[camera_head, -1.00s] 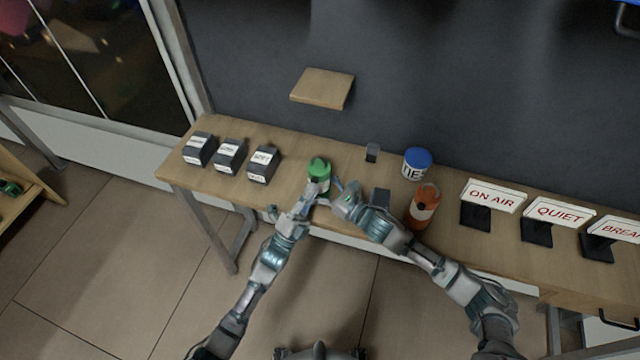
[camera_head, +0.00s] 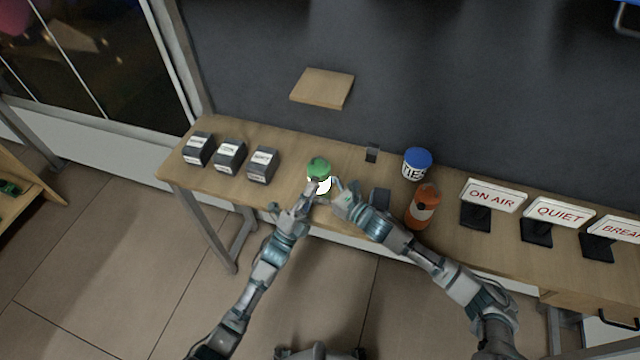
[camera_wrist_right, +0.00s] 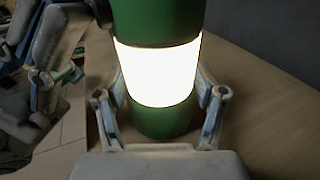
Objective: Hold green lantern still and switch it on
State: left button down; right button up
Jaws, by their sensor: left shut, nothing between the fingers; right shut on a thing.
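The green lantern (camera_head: 319,167) stands upright on the wooden table in the head view. Its middle band glows bright white, and the glow also shows in the right wrist view on the lantern (camera_wrist_right: 157,72). My right gripper (camera_head: 338,188) is shut on the lantern from the right, with its fingers (camera_wrist_right: 160,105) on both sides of the lower part. My left gripper (camera_head: 313,190) is shut and empty at the front of the lantern; its fingertips are close to the band. I cannot tell whether they touch it.
Three dark labelled boxes (camera_head: 230,155) stand to the left on the table. A blue-lidded jar (camera_head: 416,164) and an orange bottle (camera_head: 422,207) stand right of my right gripper. Signs (camera_head: 493,196) line the right side. A wooden shelf (camera_head: 322,88) juts from the wall.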

pick_arm(q)
jog(key=shift+s, duration=0.1)
dwell(0.3)
jog(key=shift+s+a, duration=0.15)
jog(key=shift+s, duration=0.15)
jog(key=s+a, duration=0.1)
jog(key=s, duration=0.4)
jog(key=shift+s+a, duration=0.35)
jog(key=shift+s, duration=0.05)
pick_arm(e)
jog(key=o, duration=1.4)
jog(key=shift+o, duration=0.2)
jog(key=shift+d, duration=0.1)
